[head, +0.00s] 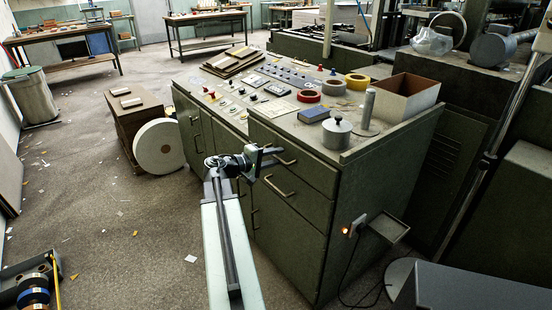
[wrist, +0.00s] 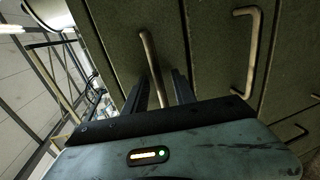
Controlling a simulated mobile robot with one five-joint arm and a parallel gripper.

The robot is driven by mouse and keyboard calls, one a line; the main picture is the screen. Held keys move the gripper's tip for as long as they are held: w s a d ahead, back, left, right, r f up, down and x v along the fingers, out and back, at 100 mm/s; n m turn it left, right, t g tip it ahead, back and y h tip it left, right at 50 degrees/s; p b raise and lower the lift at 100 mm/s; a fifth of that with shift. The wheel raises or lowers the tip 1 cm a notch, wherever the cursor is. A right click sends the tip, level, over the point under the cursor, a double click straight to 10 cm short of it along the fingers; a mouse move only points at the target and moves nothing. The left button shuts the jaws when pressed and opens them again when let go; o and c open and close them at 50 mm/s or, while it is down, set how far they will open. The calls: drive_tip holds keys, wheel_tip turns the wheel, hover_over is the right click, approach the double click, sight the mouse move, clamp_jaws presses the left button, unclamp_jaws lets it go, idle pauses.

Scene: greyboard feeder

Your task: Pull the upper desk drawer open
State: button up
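The upper drawer (head: 308,168) is in the right part of the green desk (head: 335,240), and its front looks flush with the desk face. Its bar handle (head: 285,161) is partly hidden behind my gripper (head: 266,153) in the head view. In the wrist view the pale handle (wrist: 150,58) runs down between the two dark fingers of my gripper (wrist: 160,88). The fingers stand apart on either side of it, with a gap showing. Contact with the handle cannot be made out.
A lower handle (head: 279,188) sits on the door below; a second handle also shows in the wrist view (wrist: 245,50). Tape rolls, a pot (head: 337,133) and an open box (head: 402,97) stand on the desk top. A large white roll (head: 159,146) stands at the left; floor there is mostly clear.

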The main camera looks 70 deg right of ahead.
clamp_jaws()
idle(1.3)
